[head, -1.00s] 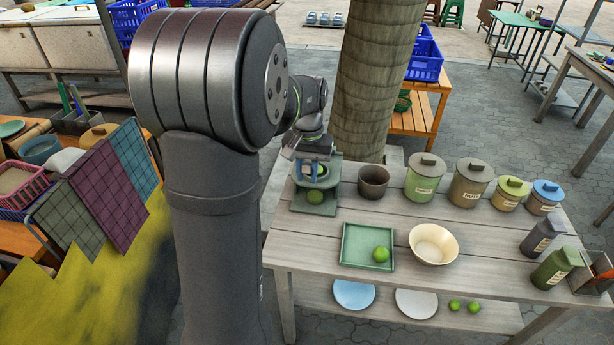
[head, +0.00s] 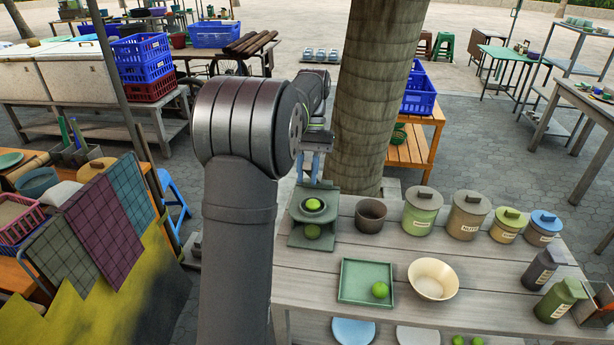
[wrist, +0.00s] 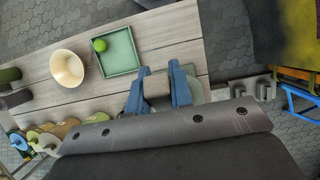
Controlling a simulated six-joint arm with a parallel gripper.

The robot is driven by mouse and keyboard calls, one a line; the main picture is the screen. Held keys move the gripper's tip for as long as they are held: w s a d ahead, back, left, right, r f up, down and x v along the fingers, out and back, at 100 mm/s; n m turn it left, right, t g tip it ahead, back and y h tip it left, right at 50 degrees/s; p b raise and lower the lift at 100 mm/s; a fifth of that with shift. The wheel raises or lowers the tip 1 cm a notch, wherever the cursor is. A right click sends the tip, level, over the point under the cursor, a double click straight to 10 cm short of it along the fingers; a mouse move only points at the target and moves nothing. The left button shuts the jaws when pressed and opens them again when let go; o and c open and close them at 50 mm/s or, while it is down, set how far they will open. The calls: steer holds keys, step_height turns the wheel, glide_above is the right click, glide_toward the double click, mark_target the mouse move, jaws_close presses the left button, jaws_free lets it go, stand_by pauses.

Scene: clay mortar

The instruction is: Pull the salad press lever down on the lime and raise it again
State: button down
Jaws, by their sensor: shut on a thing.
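The green-grey press (head: 303,240) stands at the back left of the wooden table. A lime (head: 313,205) sits in its round upper cup, open to view from above. In the wrist view, my gripper (wrist: 159,88) is shut on the lever's grey-brown bar (wrist: 157,84), which lies between the blue fingers. My arm and the fingers hide much of the lever.
A dark brown pot (head: 371,215) stands just right of the press. A green tray (head: 352,288) with a lime and a cream bowl (head: 433,280) are nearer the front. Several lidded jars (head: 468,213) line the back right. A tree trunk (head: 370,100) rises behind the table.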

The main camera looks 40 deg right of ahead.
steer(key=c, duration=1.3)
jaws_free()
steer(key=shift+r, duration=0.1)
steer(key=shift+v, duration=3.6)
